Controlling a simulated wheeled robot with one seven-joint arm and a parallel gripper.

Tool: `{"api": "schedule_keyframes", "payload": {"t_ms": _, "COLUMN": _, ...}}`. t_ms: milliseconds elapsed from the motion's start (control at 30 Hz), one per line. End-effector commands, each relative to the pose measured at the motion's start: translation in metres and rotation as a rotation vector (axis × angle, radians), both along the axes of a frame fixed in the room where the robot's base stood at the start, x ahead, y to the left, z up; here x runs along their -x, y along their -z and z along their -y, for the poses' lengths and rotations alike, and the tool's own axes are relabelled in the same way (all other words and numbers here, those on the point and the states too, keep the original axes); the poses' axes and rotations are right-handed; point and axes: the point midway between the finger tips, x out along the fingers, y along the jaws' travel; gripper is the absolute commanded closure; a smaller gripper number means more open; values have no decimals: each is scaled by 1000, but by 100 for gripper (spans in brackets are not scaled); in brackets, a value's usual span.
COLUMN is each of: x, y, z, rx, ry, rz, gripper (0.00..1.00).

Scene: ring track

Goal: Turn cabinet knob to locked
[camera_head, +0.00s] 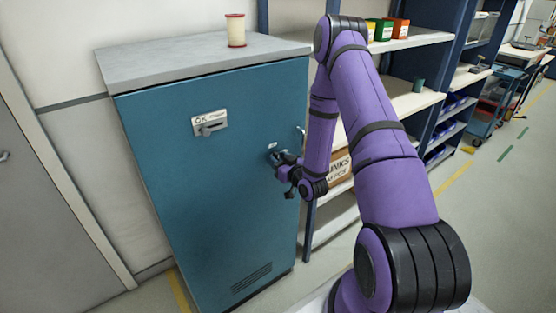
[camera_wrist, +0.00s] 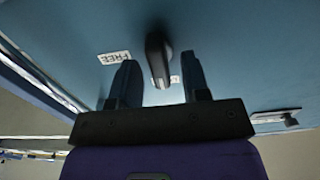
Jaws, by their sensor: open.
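The teal cabinet (camera_head: 190,190) stands at the left with a grey top. In the wrist view, its dark elongated knob (camera_wrist: 156,52) sticks out from the blue door face. A white label reading FREE (camera_wrist: 113,57) lies to the left of the knob. A second label (camera_wrist: 175,79) is mostly hidden, so its words cannot be read. My gripper (camera_wrist: 160,78) is open, with one finger on each side of the knob's near end and a visible gap on both sides. In the head view my gripper (camera_head: 279,159) is at the door's right side and largely hides the knob.
A white plate with a small latch (camera_head: 210,123) is on the door's upper left. A spool (camera_head: 235,30) stands on the cabinet top. Shelving with a cardboard box (camera_head: 339,168) stands right of the cabinet. Floor at right is open.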

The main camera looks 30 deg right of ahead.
Motion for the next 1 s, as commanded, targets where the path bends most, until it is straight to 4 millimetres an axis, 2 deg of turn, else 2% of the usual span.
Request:
{"api": "schedule_keyframes", "payload": {"t_ms": 500, "x": 86, "y": 1, "z": 3, "rx": -1, "ry": 1, "rz": -4, "gripper": 57}}
{"api": "schedule_keyframes", "payload": {"t_ms": 700, "x": 101, "y": 0, "z": 4, "rx": 0, "ry": 1, "rz": -2, "gripper": 57}}
{"api": "schedule_keyframes", "payload": {"t_ms": 1000, "x": 103, "y": 0, "z": 4, "rx": 0, "ry": 1, "rz": -1, "gripper": 57}}
